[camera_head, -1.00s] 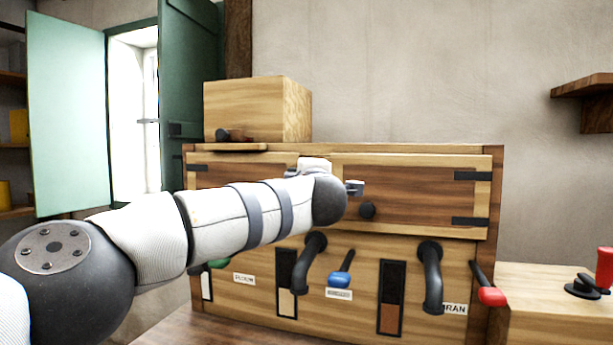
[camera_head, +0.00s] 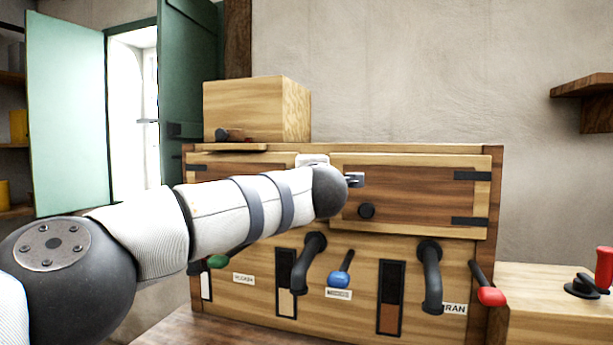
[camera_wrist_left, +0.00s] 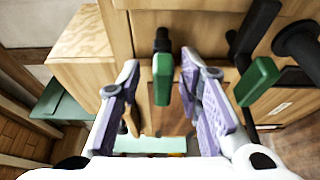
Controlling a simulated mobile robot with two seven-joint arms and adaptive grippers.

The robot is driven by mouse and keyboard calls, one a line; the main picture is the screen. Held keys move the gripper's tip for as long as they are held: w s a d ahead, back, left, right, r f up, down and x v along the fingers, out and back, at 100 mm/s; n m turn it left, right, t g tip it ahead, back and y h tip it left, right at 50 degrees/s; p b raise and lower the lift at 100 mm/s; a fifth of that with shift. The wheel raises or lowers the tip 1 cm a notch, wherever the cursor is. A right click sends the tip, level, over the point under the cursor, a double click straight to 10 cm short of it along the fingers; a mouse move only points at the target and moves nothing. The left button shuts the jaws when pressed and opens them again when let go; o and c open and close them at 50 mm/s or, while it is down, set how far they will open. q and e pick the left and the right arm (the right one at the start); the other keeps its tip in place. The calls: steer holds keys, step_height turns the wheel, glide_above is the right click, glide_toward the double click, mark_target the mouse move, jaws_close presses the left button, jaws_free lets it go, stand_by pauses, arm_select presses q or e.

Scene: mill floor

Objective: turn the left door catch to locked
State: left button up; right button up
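The left door (camera_head: 240,172) of the wooden cabinet is mostly covered by my left arm in the head view. My left gripper is hidden behind that arm there. In the left wrist view my left gripper (camera_wrist_left: 160,66) is open, with its two purple-padded fingers apart. A green handle on a dark stem (camera_wrist_left: 163,80) stands between the fingers, with a visible gap on each side. It looks like the left door catch, but I cannot read its setting. My right gripper is not in view.
A green-tipped lever (camera_head: 217,262) sits below my left arm and also shows beside the right finger in the wrist view (camera_wrist_left: 258,80). A blue lever (camera_head: 340,280), a red lever (camera_head: 490,296) and dark curved handles (camera_head: 432,275) line the front. A wooden box (camera_head: 257,108) stands on top.

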arm_select(q)
steer(key=shift+s, duration=0.1)
steer(key=s, duration=1.1)
steer(key=shift+s+d, duration=0.4)
steer(key=shift+d, duration=0.05)
